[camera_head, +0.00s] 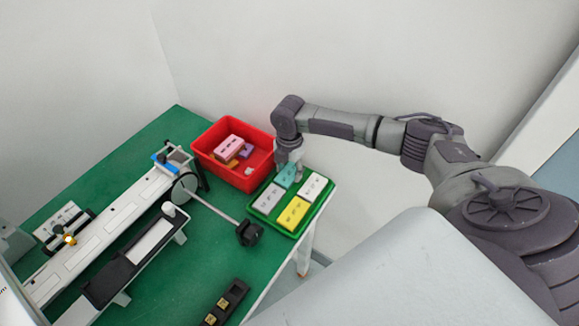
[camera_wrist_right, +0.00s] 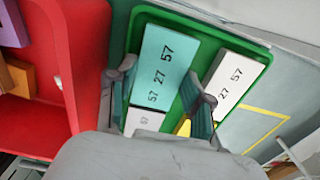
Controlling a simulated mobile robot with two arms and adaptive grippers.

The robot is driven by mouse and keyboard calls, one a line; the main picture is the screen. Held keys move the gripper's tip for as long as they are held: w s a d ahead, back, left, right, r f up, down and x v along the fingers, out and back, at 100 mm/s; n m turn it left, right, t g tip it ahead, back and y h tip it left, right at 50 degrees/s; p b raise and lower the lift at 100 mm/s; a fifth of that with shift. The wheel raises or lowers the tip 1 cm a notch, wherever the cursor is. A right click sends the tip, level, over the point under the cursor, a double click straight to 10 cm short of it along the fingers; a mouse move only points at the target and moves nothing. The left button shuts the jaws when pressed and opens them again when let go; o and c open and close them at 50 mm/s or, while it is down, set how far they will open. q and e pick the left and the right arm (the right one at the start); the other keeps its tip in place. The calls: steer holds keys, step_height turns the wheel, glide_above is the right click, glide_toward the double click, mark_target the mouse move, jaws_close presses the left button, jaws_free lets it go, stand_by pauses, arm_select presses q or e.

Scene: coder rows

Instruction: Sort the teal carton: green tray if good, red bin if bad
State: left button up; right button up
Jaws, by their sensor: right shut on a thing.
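The teal carton (camera_head: 286,177) is at the back left part of the green tray (camera_head: 269,222). In the right wrist view the teal carton (camera_wrist_right: 165,62) shows the printed numbers 57, 27 and 57 and lies within the tray's outline. My right gripper (camera_head: 289,163) is above the tray, and its fingers (camera_wrist_right: 160,98) are shut on the teal carton. I cannot tell whether the carton rests on the tray floor. The red bin (camera_head: 208,158) stands just left of the tray and holds a pink carton, an orange one and a purple one. My left gripper is not in view.
Two white cartons (camera_head: 312,186) (camera_head: 271,197) and a yellow carton (camera_head: 293,213) lie in the tray. A long white bench device (camera_head: 100,235) with a rod and black knob (camera_head: 249,234) fills the left. A black holder (camera_head: 224,303) lies near the front edge.

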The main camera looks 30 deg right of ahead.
steer(key=o, duration=0.9)
step_height(320, 180, up, 12)
